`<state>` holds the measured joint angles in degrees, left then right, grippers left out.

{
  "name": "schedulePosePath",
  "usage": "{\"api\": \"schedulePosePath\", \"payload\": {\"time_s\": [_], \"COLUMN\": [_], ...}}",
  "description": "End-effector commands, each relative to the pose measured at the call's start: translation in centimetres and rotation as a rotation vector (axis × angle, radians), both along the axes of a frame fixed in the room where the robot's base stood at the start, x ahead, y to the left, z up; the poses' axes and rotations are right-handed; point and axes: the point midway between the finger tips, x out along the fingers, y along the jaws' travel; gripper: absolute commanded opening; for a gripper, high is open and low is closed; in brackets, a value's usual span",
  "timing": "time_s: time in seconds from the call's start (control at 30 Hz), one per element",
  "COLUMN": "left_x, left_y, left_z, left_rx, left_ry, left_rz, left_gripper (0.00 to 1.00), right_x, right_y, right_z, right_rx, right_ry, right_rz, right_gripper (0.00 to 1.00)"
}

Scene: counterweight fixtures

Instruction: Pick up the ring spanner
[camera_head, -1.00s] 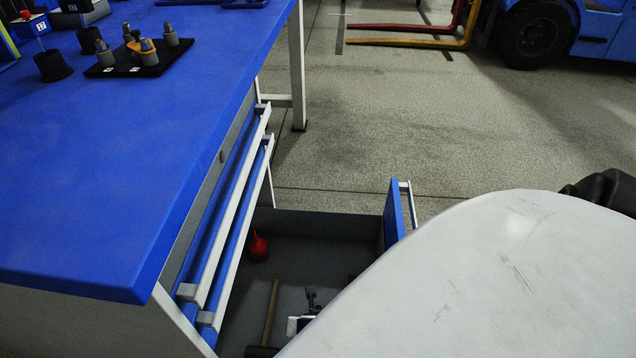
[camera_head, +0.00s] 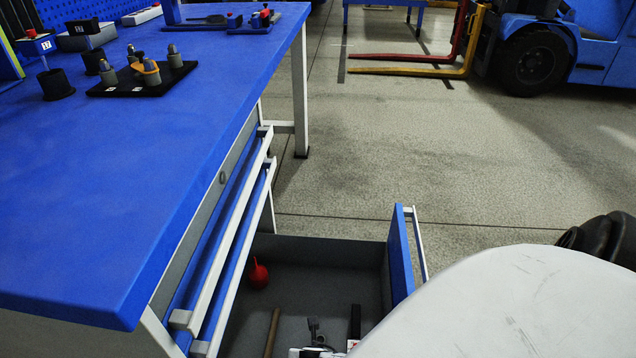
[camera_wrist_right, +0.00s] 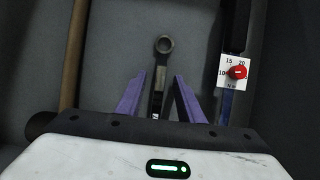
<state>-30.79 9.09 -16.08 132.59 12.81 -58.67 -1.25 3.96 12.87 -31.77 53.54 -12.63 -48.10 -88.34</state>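The ring spanner (camera_wrist_right: 164,47) lies on the drawer floor in the right wrist view. Its dark ring end points away from my wrist, and its shaft runs back between my fingers. My right gripper (camera_wrist_right: 160,86) is open, with one purple finger on each side of the shaft. Gaps show between the fingers and the shaft. The handle end is hidden behind the gripper body. In the head view the spanner is too small to tell clearly from the gripper, and my white arm covers part of the drawer. My left gripper is not in view.
A wooden handle (camera_wrist_right: 73,55) lies left of the spanner, and a tool with a white scale and red knob (camera_wrist_right: 237,72) lies right. The open drawer (camera_head: 320,249) also holds a red bulb-shaped thing (camera_head: 258,275). The blue workbench (camera_head: 130,190) stands at left.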

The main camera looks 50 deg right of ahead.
Motion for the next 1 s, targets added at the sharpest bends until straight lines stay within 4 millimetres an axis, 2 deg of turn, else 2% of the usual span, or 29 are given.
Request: {"api": "schedulePosePath", "payload": {"time_s": [0.3, 0.5, 1.0], "left_x": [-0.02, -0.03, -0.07], "left_y": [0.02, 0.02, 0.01], "left_z": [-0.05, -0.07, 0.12], "left_rx": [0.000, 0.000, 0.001], "left_ry": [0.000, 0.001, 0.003], "left_rz": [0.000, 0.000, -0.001], "left_gripper": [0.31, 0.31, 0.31], "right_x": [-0.01, -0.02, -0.05], "right_y": [0.03, 0.01, -0.02], "right_z": [-0.10, -0.10, 0.50], "right_rx": [0.000, 0.000, 0.000], "right_ry": [0.000, 0.001, 0.000], "right_rz": [0.000, 0.000, -0.001], "right_gripper": [0.33, 0.00, 0.00]}}
